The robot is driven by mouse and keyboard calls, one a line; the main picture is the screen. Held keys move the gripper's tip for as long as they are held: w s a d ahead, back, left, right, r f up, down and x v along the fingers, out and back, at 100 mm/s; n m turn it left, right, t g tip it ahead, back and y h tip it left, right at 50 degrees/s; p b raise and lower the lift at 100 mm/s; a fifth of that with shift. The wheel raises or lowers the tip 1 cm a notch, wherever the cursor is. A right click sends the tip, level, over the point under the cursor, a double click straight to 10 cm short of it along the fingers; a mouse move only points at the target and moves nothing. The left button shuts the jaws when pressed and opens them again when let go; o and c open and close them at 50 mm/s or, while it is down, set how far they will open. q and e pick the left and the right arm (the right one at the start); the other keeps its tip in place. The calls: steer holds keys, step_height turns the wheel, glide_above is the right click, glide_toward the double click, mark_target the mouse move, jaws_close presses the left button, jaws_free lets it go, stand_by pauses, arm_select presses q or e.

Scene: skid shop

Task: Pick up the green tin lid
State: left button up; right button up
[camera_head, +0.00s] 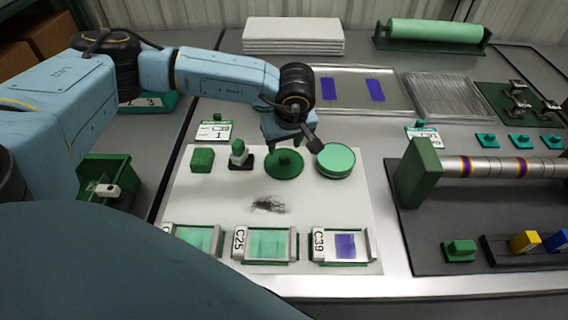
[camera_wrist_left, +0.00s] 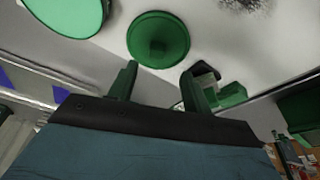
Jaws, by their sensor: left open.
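The green tin lid (camera_head: 284,167) is a dark green disc with a raised knob, lying on the white mat. In the left wrist view the lid (camera_wrist_left: 158,40) is beyond the fingertips, its knob facing me. My left gripper (camera_head: 287,143) is open and empty, just behind and above the lid in the head view. In the wrist view its two green fingers (camera_wrist_left: 158,82) stand apart, short of the knob. A round light-green tin (camera_head: 335,160) stands just right of the lid. My right gripper is not in view.
A green-and-black stamp (camera_head: 240,155) and a green block (camera_head: 202,160) stand left of the lid. Card holders (camera_head: 264,244) line the mat's front edge. A roller rig (camera_head: 420,172) stands at the right. The mat (camera_head: 210,200) is clear in front of the lid, apart from a black smudge.

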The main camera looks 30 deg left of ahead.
mark_target(284, 156)
arm_select(q)
steer(key=x, duration=0.3)
steer(key=b+x, duration=0.1)
steer(key=x, duration=0.1)
steer(key=shift+w+d+f, duration=0.15)
steer(key=shift+w+f, duration=0.05)
steer(key=shift+f, duration=0.5)
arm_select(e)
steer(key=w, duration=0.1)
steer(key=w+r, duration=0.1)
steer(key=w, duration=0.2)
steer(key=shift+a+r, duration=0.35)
arm_select(q)
steer(key=c, duration=1.1)
steer(key=shift+o, duration=0.2)
steer(key=shift+w+r, duration=0.1)
